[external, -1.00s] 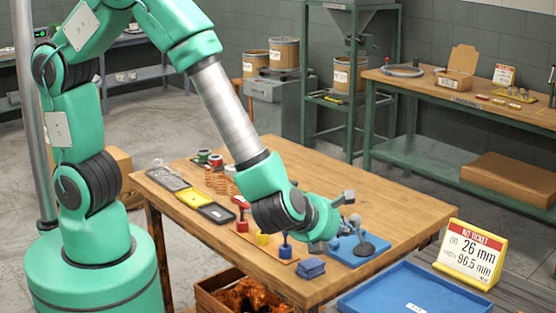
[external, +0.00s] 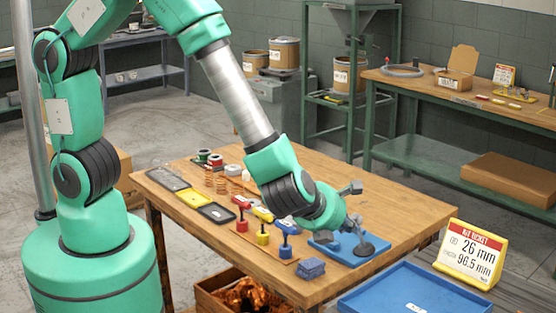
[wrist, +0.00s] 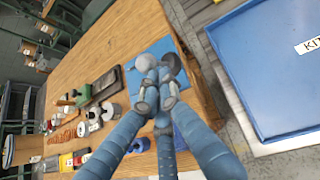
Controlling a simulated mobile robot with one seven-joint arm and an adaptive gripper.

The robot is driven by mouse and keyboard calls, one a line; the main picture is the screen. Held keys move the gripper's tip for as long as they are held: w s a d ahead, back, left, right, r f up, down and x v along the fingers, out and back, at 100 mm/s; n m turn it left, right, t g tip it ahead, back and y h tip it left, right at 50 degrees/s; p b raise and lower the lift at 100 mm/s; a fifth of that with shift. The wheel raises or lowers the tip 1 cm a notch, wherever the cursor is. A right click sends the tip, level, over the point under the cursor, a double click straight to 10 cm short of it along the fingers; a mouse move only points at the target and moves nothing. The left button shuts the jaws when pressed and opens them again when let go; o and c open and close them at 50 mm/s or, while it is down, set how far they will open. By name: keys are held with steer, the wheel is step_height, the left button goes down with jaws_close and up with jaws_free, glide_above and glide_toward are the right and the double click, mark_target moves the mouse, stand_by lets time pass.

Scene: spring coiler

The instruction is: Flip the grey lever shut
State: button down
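The blue base plate of the coiler (external: 340,252) lies near the table's right corner. A grey lever-like part with a dark round foot (external: 364,249) stands on it, and another grey knob (external: 355,187) shows behind my wrist. My gripper (wrist: 156,88) has bluish fingers that converge over the blue plate (wrist: 134,78) in the wrist view. Its fingertips are close together beside or against grey round parts (wrist: 172,64). I cannot tell whether they touch the lever, because the fingers hide much of it. How far the lever is swung is unclear.
Red, yellow and blue posts (external: 285,246) stand left of the plate, with a blue block (external: 311,268) near the front edge. Springs, spools and trays fill the left of the wooden table (external: 250,277). A blue kit tray (external: 410,290) stands at the right.

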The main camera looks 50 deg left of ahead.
mark_target(360, 219)
steer(key=shift+w+r, duration=0.1)
steer(key=shift+r, duration=0.05)
steer(key=w+r+g+p, duration=0.1)
steer(key=w+g+p, duration=0.1)
steer(key=p, duration=0.5)
steer(key=shift+w+r, duration=0.1)
steer(key=shift+r, duration=0.25)
steer(key=w+g+p, duration=0.1)
steer(key=p, duration=0.2)
steer(key=w+p, duration=0.1)
steer(key=p, duration=0.2)
steer(key=shift+r+g, duration=0.4)
steer(key=w+g+p, duration=0.1)
steer(key=w+p, duration=0.4)
steer(key=w, duration=0.1)
steer(key=shift+w, duration=0.3)
steer(key=shift+s+r+p, duration=0.1)
steer(key=shift+p, duration=0.2)
